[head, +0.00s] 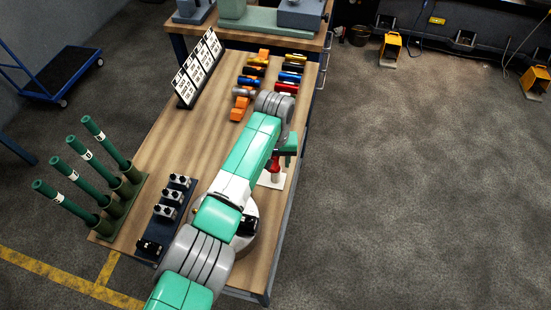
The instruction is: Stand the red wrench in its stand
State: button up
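My arm reaches up across the wooden bench (160,120), and my gripper (283,156) is near its right edge, partly hidden by my arm. A red piece (273,162) shows right beside my gripper, above a small pale plate (277,183); I cannot tell whether it is held or is the wrench. Farther back, a red-handled tool (286,88) lies in a row with blue, yellow and black ones. I cannot tell which item is the wrench's stand. My gripper's fingertips are too small and covered to read.
A green rack (131,197) holds several slanted green tubes at the left. A white card board (199,68) and orange pieces (240,105) are at the back. The bench between the rack and card board is clear.

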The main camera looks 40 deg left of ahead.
notch_tip(320, 180, up, 8)
jog(key=shift+f+p, duration=0.1)
jog(key=shift+p, duration=0.55)
dwell(0.6)
